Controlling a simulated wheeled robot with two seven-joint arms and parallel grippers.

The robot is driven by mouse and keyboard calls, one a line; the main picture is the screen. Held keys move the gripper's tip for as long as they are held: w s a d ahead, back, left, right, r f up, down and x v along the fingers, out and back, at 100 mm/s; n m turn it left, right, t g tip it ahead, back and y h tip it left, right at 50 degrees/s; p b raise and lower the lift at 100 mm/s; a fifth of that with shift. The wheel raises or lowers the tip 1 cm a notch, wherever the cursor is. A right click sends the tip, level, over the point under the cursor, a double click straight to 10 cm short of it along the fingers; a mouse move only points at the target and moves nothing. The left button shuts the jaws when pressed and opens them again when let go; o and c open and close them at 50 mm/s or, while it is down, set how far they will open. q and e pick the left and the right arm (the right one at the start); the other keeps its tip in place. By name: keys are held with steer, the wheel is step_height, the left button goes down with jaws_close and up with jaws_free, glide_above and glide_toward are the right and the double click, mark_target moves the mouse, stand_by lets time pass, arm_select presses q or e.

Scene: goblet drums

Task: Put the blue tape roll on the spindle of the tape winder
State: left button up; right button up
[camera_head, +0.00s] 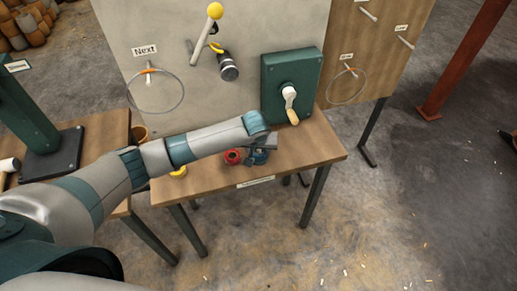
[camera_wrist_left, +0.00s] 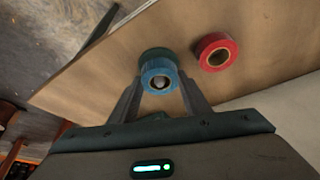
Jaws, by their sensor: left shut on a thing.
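The blue tape roll (camera_wrist_left: 148,79) is between the two fingers of my left gripper (camera_wrist_left: 162,88), which is shut on it above the wooden table. A grey rounded tip (camera_wrist_left: 159,82) shows in the roll's hole, and a dark teal round part (camera_wrist_left: 153,54) shows just behind the roll. These look like the spindle and body of the tape winder, though my gripper hides much of them. I cannot tell how far down the roll sits. In the head view my left gripper (camera_head: 262,149) covers most of this spot. My right gripper is not in view.
A red tape roll (camera_wrist_left: 217,52) lies close beside the blue one. A yellow roll (camera_head: 178,171) lies at the table's left, partly under my arm. A green box with a crank (camera_head: 290,88) stands at the table's back right. The table's (camera_head: 315,150) right end is clear.

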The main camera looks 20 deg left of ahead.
arm_select(q)
steer(key=shift+f, duration=0.45)
steer(key=shift+f, duration=0.15)
steer(key=o, duration=1.1)
steer(key=shift+c, duration=0.2)
steer(key=shift+r, duration=0.25)
steer(key=a+b+v, duration=0.1)
steer(key=b+v, duration=0.1)
steer(key=v, duration=0.9)
steer(key=shift+s+d+r, duration=0.2)
steer(key=shift+d+r, duration=0.2)
steer(key=shift+d, duration=0.1)
